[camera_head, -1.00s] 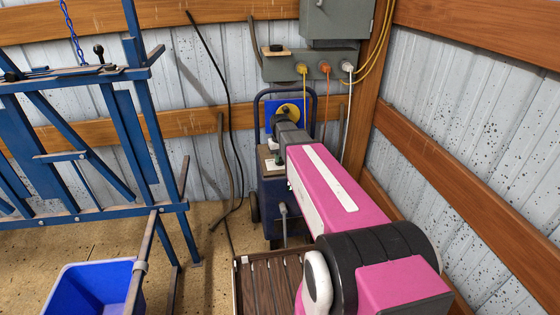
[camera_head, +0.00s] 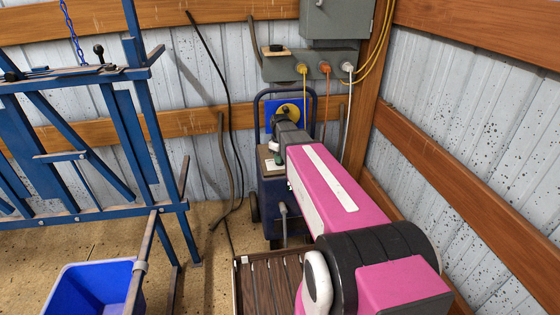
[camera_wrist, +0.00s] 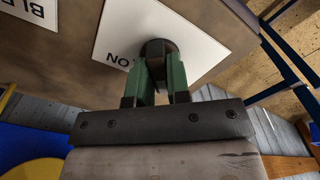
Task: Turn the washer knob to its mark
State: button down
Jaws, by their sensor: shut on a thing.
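The black round knob (camera_wrist: 156,47) sits over a white label in the wrist view. My gripper (camera_wrist: 160,72) is shut on it, with one green finger on each side. The knob's pointer and any other marks are hidden or cannot be made out. In the head view the washer (camera_head: 272,190) is a dark blue wheeled unit with a brown top. My gripper is small there, at that top, and the knob cannot be made out.
A second label (camera_wrist: 28,10) is cut off at the wrist view's upper left. A blue metal frame (camera_head: 120,140) and a blue bin (camera_head: 95,290) stand left. Plugged cords hang from a grey outlet box (camera_head: 310,66) behind the washer. A wooden-railed wall is close on the right.

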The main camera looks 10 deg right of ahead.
jog(key=c, duration=0.8)
grip_release()
jog(key=shift+o, duration=0.2)
jog(key=shift+r, duration=0.1)
jog(key=shift+r, duration=2.95)
